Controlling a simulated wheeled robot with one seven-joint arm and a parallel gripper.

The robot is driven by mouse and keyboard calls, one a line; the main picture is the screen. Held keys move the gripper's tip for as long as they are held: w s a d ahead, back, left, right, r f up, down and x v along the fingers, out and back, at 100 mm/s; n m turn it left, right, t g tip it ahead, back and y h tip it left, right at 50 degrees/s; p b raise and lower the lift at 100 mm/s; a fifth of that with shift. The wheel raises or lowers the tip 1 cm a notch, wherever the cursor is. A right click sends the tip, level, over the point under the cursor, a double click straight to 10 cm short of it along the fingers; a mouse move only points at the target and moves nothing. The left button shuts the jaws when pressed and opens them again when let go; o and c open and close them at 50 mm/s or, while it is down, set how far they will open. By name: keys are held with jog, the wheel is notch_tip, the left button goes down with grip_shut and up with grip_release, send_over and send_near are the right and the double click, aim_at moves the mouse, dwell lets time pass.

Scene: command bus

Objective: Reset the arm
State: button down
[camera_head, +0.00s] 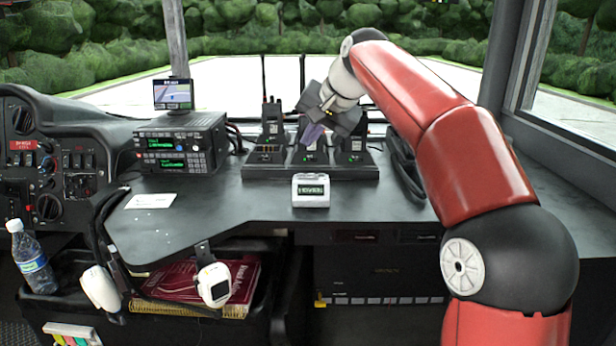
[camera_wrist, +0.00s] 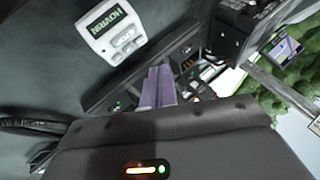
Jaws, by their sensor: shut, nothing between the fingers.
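My red and black arm reaches from the right over the dark desk (camera_head: 400,209). My gripper (camera_head: 313,136) points down above the middle of the black charger rack (camera_head: 310,172). Its purple-grey fingers are together and hold nothing. In the wrist view the shut fingers (camera_wrist: 160,84) lie in front of the rack (camera_wrist: 108,90). A black radio (camera_head: 271,122) stands in the left bay of the rack. Another dark device (camera_head: 355,148) is at the right bay. My gripper partly hides the middle bay and the right one.
A white pager-like device (camera_head: 310,190) lies in front of the rack; it also shows in the wrist view (camera_wrist: 112,32). A radio unit (camera_head: 180,143) with a small screen (camera_head: 173,94) on top stands at the left. A white card (camera_head: 150,201) lies nearby. The desk's front right is clear.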

jog(key=s+d+f+n+h, duration=0.1)
jog(key=s+d+f, duration=0.3)
jog(key=s+f, duration=0.3)
jog(key=s+d+f+n+h, duration=0.1)
jog(key=s+d+f, duration=0.4)
jog(key=s, duration=1.1)
jog(key=s+d+f+h, duration=0.3)
jog(key=s+d+f, duration=0.2)
jog(key=s+f, duration=0.5)
jog(key=shift+s+n, duration=0.4)
jog(key=shift+s, duration=0.25)
